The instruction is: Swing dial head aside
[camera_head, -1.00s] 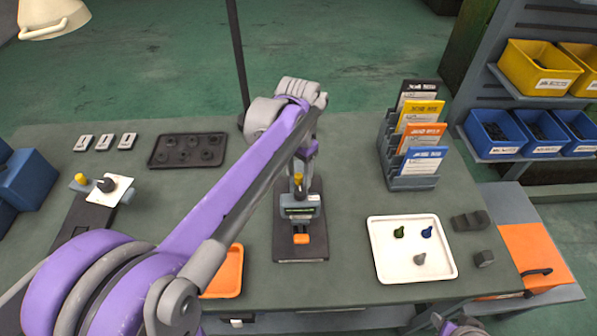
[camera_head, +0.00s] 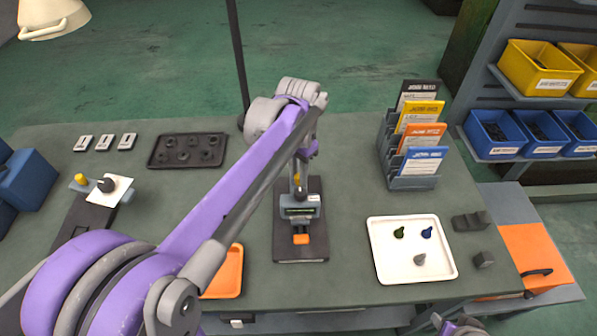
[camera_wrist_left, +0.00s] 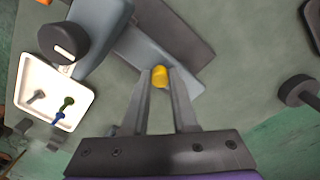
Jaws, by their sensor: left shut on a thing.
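The dial device stands on a dark base plate (camera_head: 290,252) at the middle of the bench. A yellow knob (camera_head: 297,181) rises behind the head. My left gripper (camera_head: 298,187) reaches down from above and is shut on this knob. In the left wrist view, the yellow knob (camera_wrist_left: 160,76) sits between the fingertips. My right gripper is not in view.
A white tray (camera_head: 385,268) with several small parts lies to the right. A card rack (camera_head: 412,182) stands behind it. An orange tray (camera_head: 228,285) lies left of the base, partly behind my arm. A second fixture with a white plate (camera_head: 122,187) is at left.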

